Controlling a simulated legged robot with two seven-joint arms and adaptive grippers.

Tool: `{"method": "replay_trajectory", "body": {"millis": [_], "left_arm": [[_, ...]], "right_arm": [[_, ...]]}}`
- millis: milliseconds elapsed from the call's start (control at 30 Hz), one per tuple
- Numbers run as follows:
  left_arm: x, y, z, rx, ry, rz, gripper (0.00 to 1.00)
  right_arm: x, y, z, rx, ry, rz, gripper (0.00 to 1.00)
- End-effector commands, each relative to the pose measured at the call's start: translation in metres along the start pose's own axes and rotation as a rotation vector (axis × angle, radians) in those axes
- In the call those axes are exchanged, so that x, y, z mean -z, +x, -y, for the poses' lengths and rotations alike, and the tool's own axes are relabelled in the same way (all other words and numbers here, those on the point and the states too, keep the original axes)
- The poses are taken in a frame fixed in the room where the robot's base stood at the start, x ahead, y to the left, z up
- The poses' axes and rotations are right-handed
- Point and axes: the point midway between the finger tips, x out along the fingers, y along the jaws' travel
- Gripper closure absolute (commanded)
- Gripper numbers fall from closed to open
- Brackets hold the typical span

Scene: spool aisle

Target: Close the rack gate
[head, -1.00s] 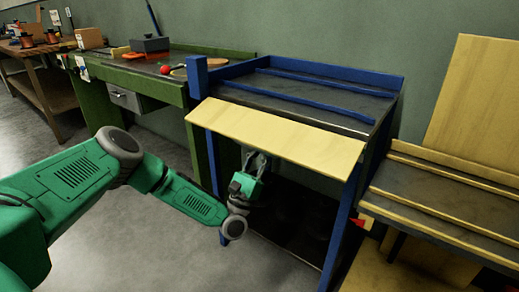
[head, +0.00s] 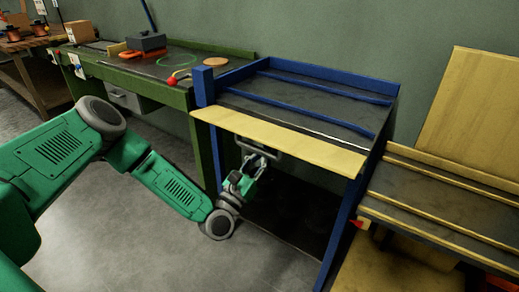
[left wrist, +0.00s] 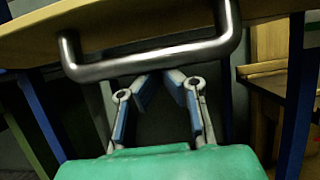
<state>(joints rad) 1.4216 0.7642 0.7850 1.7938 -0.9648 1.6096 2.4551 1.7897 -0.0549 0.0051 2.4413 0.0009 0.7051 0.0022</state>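The rack gate (head: 280,140) is a pale wooden panel along the front of the blue rack (head: 208,88). It juts out from the rack's front; its angle is hard to judge. Its bent metal handle (head: 258,149) hangs beneath it and crosses the left wrist view (left wrist: 150,62). My left gripper (head: 254,162) is below the panel at the handle. In the left wrist view its two blue-padded fingers (left wrist: 158,88) are apart, tips close to the bar with nothing seen between them. Whether they touch the bar I cannot tell. My right gripper is not in view.
A green workbench (head: 130,70) with a dark box (head: 146,42) and a red ball (head: 172,80) stands left of the rack. A yellow-edged rack (head: 440,200) stands close on the right. The floor (head: 120,235) in front is clear.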

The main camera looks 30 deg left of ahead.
Motion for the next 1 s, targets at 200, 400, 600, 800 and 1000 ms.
{"method": "replay_trajectory", "body": {"millis": [200, 400, 600, 800, 1000], "left_arm": [[-0.033, 0.005, 0.0, 0.001, -0.007, -0.205, 1.0], [-0.052, 0.01, -0.003, -0.001, -0.009, -0.394, 1.0], [-0.07, 0.018, -0.003, -0.002, -0.009, -0.585, 1.0], [-0.086, 0.031, -0.002, -0.002, -0.007, -0.773, 1.0], [-0.098, 0.045, 0.0, 0.0, -0.006, -0.957, 1.0]], "right_arm": [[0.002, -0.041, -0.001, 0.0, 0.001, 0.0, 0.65], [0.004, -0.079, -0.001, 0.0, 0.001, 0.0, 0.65], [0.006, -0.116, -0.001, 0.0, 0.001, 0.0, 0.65], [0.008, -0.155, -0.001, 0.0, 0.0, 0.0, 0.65], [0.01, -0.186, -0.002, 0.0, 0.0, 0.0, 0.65]]}}
